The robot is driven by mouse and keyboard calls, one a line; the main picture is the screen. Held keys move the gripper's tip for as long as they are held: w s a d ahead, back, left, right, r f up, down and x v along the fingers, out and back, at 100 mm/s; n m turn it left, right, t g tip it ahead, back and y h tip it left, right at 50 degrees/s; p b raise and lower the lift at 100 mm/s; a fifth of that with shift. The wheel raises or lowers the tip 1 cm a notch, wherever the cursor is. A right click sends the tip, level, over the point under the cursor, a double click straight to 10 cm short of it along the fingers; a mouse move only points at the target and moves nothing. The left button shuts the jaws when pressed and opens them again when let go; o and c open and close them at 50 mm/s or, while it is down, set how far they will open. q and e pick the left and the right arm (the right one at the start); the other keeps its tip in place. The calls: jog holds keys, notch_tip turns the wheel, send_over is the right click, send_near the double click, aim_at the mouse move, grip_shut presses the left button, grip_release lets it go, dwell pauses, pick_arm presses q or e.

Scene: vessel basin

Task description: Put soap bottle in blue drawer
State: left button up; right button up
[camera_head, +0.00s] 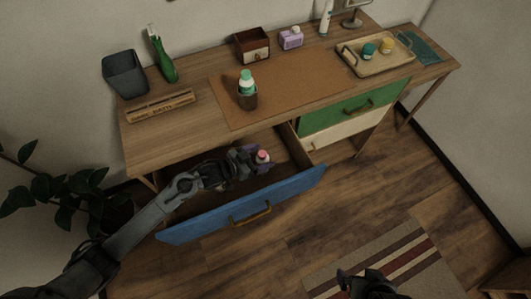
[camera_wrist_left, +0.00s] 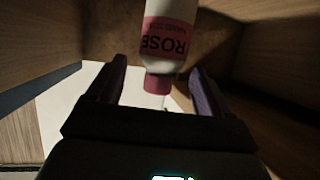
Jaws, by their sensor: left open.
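The blue drawer (camera_head: 290,194) is pulled open under the left side of the desk. A pink-and-white bottle with a pink cap (camera_head: 263,156) is at the drawer's inside. In the left wrist view the bottle (camera_wrist_left: 168,40) is labelled "ROSE", with its cap towards the gripper. My left gripper (camera_head: 250,157) is open over the drawer, its purple-grey fingers (camera_wrist_left: 158,88) on either side of the cap with gaps showing. The bottle's far end is out of frame. My right gripper (camera_head: 366,284) is dark and partly cut off at the bottom edge.
A tray (camera_head: 390,63) with two small jars is at the right. A green drawer (camera_head: 345,112) is beside the open drawer. A plant (camera_head: 70,185) stands at left.

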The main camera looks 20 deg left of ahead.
pick_arm(q)
jog(key=p+v, duration=0.1)
jog(key=v, duration=0.8)
jog(key=shift+r, duration=0.1)
